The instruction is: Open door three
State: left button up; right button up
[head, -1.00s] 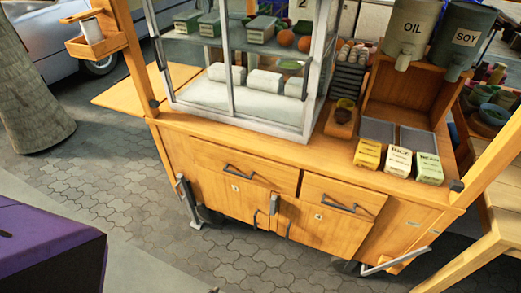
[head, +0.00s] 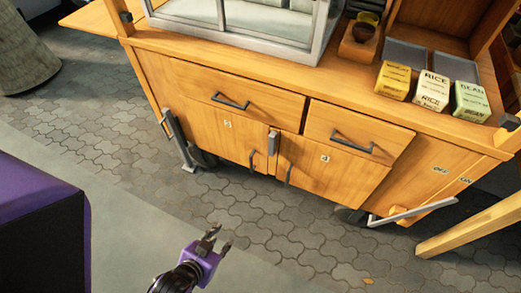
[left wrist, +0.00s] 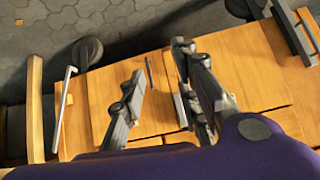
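The wooden cart front (head: 415,175) holds two lower doors under two drawers. My left gripper (head: 218,240) is open and empty, below and in front of the doors. In the left wrist view its spread fingers (left wrist: 160,62) show before the cart, with the right door's handle (left wrist: 149,72) between them in the picture, apart from them.
A grey latch (head: 273,142) sits between the doors' tops. Drawer handles (head: 353,147) stick out above. A metal bar (head: 415,211) juts out at the lower right, and a metal leg (head: 180,145) stands at the left. The paving (head: 290,250) before the cart is clear.

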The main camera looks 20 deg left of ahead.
aim_at(251, 163)
pick_arm(q)
jog(key=w+a+f+t+b, duration=0.25)
jog(key=w+f+b, duration=0.35)
jog(key=w+b, duration=0.3)
jog(key=w+a+f+t+b, duration=0.25)
jog(key=w+f+b, duration=0.35)
jog(key=w, duration=0.5)
jog(key=w+a+f+t+b, duration=0.25)
jog(key=w+f+b, duration=0.25)
jog(key=w+b, duration=0.45)
jog(key=shift+n+t, duration=0.5)
jog(key=shift+t, duration=0.25)
jog(key=w+r, duration=0.1)
jog(key=w, duration=0.4)
jog(key=w+r+b, duration=0.1)
jog(key=w, duration=0.2)
jog(key=shift+w+d+r, duration=0.1)
jog(key=shift+d+r, duration=0.2)
jog(key=shift+d, duration=0.05)
pick_arm(e)
notch_tip(251, 163, down, 23)
jog(key=w+d+g, duration=0.1)
jog(key=w, duration=0.1)
jog(key=shift+n, duration=0.3)
jog(key=shift+w, duration=0.1)
pick_arm(q)
grip_shut()
